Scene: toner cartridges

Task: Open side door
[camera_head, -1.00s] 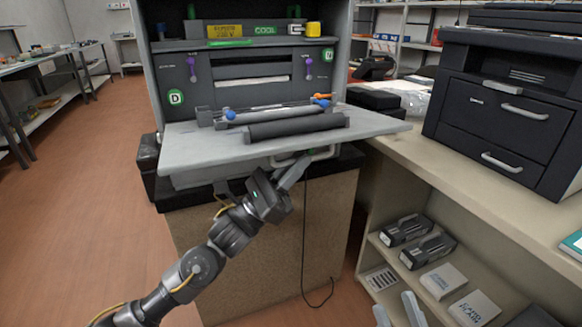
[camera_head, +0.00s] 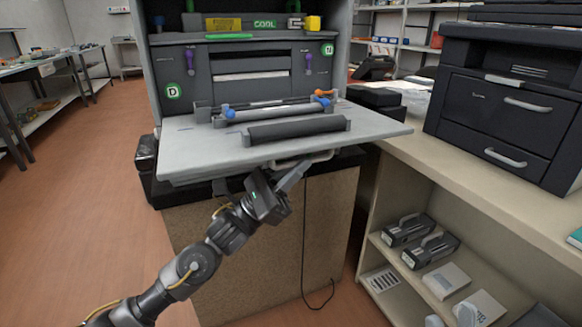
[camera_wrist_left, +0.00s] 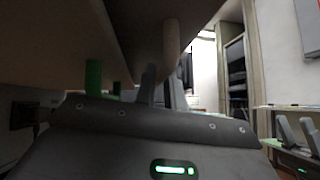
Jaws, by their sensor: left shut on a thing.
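The side door (camera_head: 200,157) of the large grey machine (camera_head: 208,66) is folded down and stands out like a shelf, close to level. A pale bar handle (camera_head: 322,156) sits at its front edge. My left gripper (camera_head: 291,179) is shut on the handle from below, and its fingers hide part of it. In the left wrist view, the door's underside (camera_wrist_left: 50,40) fills the top left, and the grip itself is hard to make out. My right gripper (camera_wrist_left: 298,136) shows at the right of that view with its fingers apart and empty.
A roller unit (camera_head: 298,130) lies on the door's inner face. A wooden cabinet (camera_head: 260,235) stands under the machine, with a black cable hanging in front. A counter (camera_head: 475,180) with a dark printer (camera_head: 510,95) and a shelf of cartridges is on the right. Open floor lies left.

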